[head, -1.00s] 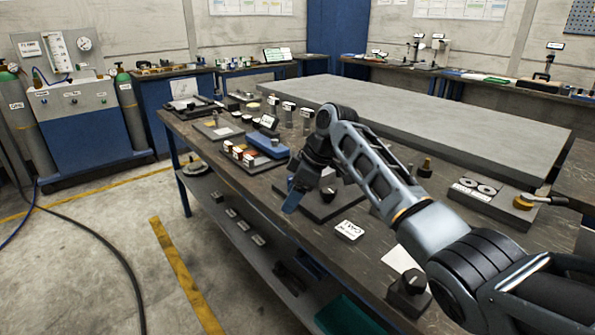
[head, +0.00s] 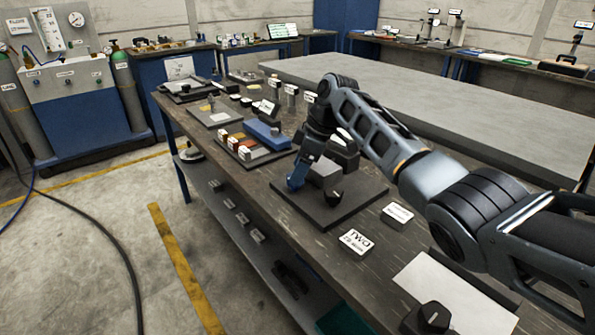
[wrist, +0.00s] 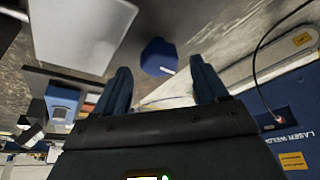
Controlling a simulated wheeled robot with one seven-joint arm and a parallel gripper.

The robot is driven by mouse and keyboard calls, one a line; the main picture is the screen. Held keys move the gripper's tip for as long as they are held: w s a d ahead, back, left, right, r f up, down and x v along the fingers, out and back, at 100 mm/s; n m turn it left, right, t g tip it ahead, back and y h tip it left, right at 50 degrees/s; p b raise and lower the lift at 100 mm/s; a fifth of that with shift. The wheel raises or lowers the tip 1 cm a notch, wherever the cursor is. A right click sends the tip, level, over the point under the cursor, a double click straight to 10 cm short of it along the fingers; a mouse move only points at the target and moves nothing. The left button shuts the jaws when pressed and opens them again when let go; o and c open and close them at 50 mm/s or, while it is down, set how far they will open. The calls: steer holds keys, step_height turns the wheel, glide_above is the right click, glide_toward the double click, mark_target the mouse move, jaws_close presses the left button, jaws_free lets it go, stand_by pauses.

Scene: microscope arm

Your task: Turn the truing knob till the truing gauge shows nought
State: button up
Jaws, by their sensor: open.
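A black knob (head: 333,197) stands on a dark square plate (head: 345,211) near the front edge of the bench, beside a grey block (head: 324,173). I take it for the truing knob, but I cannot read a label naming it. My gripper (head: 299,174) is over the plate, to the left of the knob. In the wrist view the gripper (wrist: 160,82) is open, with nothing between its fingers that I can see it touching. A dark faceted knob (wrist: 158,57) shows beyond the fingertips, apart from them. I cannot make out the truing gauge or its reading.
A card marked TWO (head: 356,241) and another card (head: 397,215) lie right of the plate. A second black knob (head: 434,317) is at the bottom right near a white sheet (head: 455,285). A blue block (head: 266,135) stands left of my gripper. A grey slab (head: 400,105) lies behind.

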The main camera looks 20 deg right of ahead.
steer(key=shift+x, duration=0.85)
steer(key=shift+c, duration=0.3)
steer(key=c, duration=1)
